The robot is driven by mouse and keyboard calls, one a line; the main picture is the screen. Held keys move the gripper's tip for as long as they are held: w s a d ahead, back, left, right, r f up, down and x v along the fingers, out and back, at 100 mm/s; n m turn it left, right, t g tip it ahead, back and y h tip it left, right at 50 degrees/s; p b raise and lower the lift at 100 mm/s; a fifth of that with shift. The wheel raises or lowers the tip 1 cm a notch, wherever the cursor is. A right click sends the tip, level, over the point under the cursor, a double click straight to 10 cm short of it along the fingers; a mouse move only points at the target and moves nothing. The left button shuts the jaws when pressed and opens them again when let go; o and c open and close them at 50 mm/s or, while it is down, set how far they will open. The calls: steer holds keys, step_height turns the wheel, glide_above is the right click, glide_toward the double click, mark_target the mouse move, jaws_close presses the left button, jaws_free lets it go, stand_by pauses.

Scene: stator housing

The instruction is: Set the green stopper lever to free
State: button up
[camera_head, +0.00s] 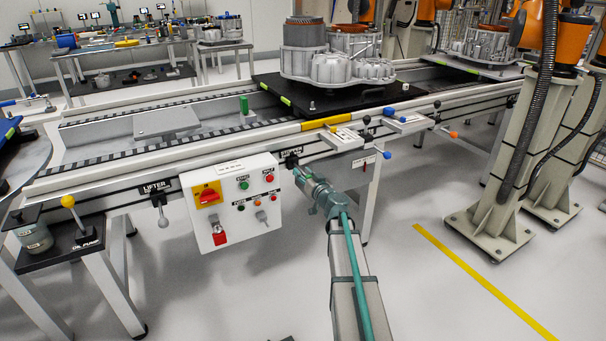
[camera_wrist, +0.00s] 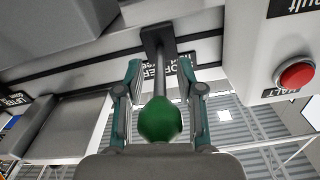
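The green stopper lever shows in the wrist view as a dark rod with a green ball knob (camera_wrist: 160,120). Its rod runs from a dark mount beside a partly covered label (camera_wrist: 182,68) ending in "OPPER". My gripper (camera_wrist: 163,82) is open, with one teal finger on each side of the lever. Narrow gaps seem to show between the fingers and the knob; contact is not clear. In the head view my gripper (camera_head: 300,174) is just below the stopper label (camera_head: 291,152) on the conveyor's front rail, and the green knob cannot be made out there.
A control box (camera_head: 231,202) with buttons and a red switch hangs just left of my gripper. A red button (camera_wrist: 295,75) shows close by in the wrist view. The lifter lever (camera_head: 161,212) is further left. A black pallet (camera_head: 330,98) carrying a housing stands on the conveyor above.

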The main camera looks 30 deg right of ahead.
jaws_close()
